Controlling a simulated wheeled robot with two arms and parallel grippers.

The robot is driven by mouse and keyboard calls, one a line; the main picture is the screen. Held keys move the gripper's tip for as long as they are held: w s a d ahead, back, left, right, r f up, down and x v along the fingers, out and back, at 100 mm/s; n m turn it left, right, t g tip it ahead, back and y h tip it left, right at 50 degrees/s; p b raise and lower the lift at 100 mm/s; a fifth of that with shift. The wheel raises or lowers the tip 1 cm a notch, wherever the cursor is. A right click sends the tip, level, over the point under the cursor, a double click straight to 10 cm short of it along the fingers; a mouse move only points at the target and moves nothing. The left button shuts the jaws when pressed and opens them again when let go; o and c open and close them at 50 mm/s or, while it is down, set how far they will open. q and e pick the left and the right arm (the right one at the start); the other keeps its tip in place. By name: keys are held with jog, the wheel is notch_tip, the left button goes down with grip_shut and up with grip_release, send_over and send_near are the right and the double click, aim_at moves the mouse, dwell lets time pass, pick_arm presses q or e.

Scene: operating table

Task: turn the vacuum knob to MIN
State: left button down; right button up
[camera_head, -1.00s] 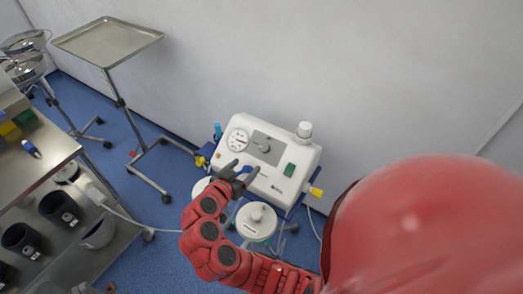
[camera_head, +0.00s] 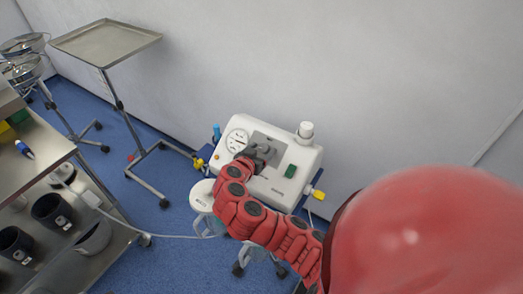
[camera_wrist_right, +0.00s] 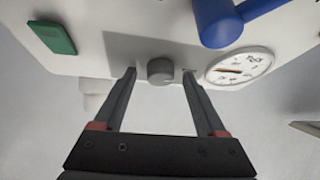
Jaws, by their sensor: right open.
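The vacuum knob (camera_wrist_right: 160,71) is a small grey cylinder on the front panel of the white suction unit (camera_head: 295,190). In the right wrist view it sits between the two fingers of my open right gripper (camera_wrist_right: 160,75), with space showing on both sides. In the head view my right gripper (camera_head: 260,153) is over the panel and hides most of the knob. The round white gauge (camera_head: 237,140) is just left of the gripper; it also shows in the right wrist view (camera_wrist_right: 240,66). My left gripper is not in view.
A green switch (camera_head: 291,171) is right of the gripper, and a white cap (camera_head: 305,131) stands on the unit. A blue-handled part (camera_wrist_right: 217,22) is close to the fingers in the wrist view. A steel tray stand (camera_head: 105,40) and cart (camera_head: 40,140) are at left.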

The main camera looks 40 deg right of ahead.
grip_shut()
dwell(0.3)
